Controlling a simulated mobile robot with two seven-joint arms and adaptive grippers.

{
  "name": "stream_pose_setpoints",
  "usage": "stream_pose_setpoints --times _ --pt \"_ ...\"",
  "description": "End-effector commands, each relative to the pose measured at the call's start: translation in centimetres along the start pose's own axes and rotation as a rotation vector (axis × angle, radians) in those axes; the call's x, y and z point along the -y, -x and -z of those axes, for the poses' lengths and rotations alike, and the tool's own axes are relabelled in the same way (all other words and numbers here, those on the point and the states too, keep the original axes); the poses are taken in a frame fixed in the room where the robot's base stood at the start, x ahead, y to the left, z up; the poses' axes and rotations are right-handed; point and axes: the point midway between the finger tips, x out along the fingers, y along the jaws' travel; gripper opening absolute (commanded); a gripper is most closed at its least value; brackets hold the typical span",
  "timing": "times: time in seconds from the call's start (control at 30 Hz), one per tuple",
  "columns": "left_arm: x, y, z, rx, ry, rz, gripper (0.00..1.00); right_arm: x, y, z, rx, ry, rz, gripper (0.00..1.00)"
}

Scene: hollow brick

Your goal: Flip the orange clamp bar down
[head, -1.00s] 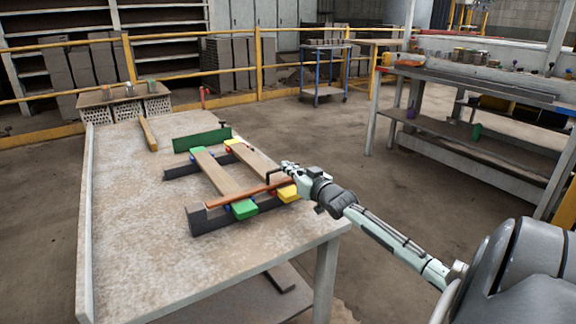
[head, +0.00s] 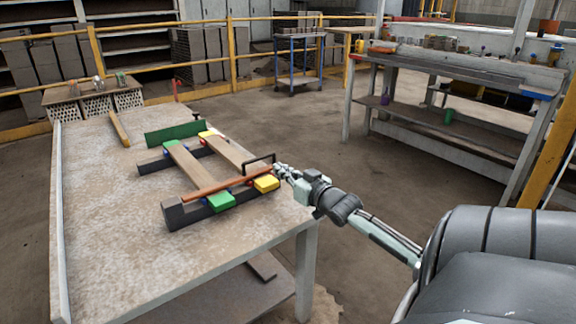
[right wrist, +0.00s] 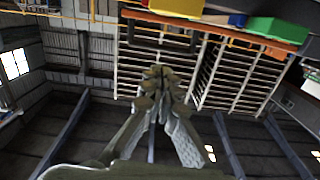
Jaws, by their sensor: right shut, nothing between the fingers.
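The orange clamp bar (head: 205,192) lies low across the near ends of two wooden boards, just behind the green block (head: 221,202) and yellow block (head: 266,184). Whether it touches the boards is hard to tell. Its dark handle loop (head: 259,158) stands at its right end. The bar also shows at the top of the right wrist view (right wrist: 215,27), with the handle (right wrist: 160,43) below it. My left gripper is out of view.
The boards sit on dark rails (head: 175,215) on the worn table (head: 110,220). A green plate (head: 174,133) stands behind them. A loose wooden bar (head: 119,129) lies farther back. The table's left and front are clear. A workbench (head: 450,70) stands at the right.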

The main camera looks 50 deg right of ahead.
Motion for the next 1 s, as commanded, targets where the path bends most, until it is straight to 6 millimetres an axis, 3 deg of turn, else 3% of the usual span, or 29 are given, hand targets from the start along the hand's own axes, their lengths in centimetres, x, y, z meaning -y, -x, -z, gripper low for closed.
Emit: stream_pose_setpoints --times 0.1,0.3,1.0 --pt "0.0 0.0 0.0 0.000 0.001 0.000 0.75 0.0 2.0 0.1 -0.002 0.001 0.001 0.00" --pt "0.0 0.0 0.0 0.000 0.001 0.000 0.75 0.1 3.4 0.4 -0.006 0.001 0.001 0.00" --pt "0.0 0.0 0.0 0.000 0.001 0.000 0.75 0.1 3.5 0.5 -0.008 0.002 0.001 0.00"
